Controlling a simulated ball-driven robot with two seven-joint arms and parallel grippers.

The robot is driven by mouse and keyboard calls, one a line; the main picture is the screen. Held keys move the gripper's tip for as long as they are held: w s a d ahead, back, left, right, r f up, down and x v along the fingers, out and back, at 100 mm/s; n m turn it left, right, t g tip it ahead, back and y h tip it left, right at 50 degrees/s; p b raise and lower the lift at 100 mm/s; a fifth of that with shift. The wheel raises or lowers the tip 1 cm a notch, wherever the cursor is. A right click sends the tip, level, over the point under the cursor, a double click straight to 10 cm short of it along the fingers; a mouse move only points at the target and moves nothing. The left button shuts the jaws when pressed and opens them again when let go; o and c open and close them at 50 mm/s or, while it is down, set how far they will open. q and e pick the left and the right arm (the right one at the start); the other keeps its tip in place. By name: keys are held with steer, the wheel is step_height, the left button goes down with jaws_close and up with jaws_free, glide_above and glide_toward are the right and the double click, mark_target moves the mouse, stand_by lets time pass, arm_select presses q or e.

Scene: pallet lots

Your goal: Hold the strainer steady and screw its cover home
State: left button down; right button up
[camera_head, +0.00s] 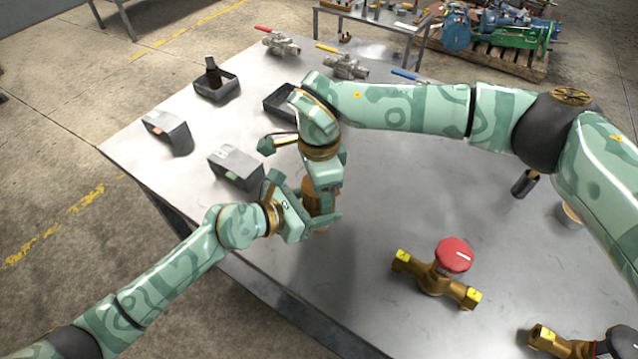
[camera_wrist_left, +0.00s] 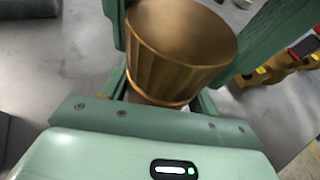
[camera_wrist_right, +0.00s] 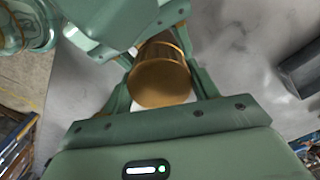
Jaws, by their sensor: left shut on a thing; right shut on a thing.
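The brass strainer (camera_head: 318,203) is between my two grippers near the table's left front edge, mostly hidden by them in the head view. My left gripper (camera_head: 308,222) is shut on its brass body. In the left wrist view the ribbed, round brass piece (camera_wrist_left: 178,45) sits between the fingers. My right gripper (camera_head: 324,186) reaches down from above and is shut on brass at the upper part. The right wrist view shows a round brass end (camera_wrist_right: 160,82) between its fingers. The seam between cover and body is hidden, so I cannot tell how they sit.
A red-capped brass valve (camera_head: 440,272) stands on the steel table (camera_head: 385,225) to the right. The table's middle is fairly clear.

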steer(key=m, duration=0.5)
steer(key=o, duration=1.1)
steer(key=shift+r, duration=2.3)
